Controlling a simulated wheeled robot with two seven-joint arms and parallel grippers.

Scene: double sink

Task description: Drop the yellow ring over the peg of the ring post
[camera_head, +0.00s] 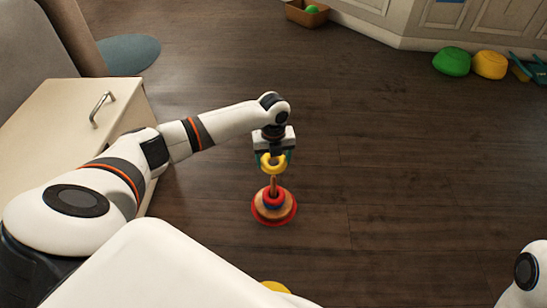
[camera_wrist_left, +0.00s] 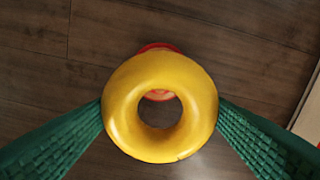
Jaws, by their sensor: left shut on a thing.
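My left gripper (camera_head: 273,160) points down and is shut on the yellow ring (camera_head: 274,171). In the left wrist view the yellow ring (camera_wrist_left: 200,100) sits between two green ribbed fingers (camera_wrist_left: 159,112). The ring post (camera_head: 260,209) stands on the floor below, with a red base rim and a peg (camera_head: 273,184). The held ring appears close above the peg tip; the exact gap is unclear. In the wrist view the red edge of the post (camera_wrist_left: 158,46) shows beyond the ring, partly hidden. My right gripper is out of view.
The dark wood floor (camera_head: 400,180) around the post is clear. A cream cabinet (camera_head: 60,120) stands at left. A brown box (camera_head: 300,15) and green (camera_head: 452,61) and yellow (camera_head: 489,64) domed objects lie far off. Part of a yellow object (camera_head: 274,286) shows at the bottom.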

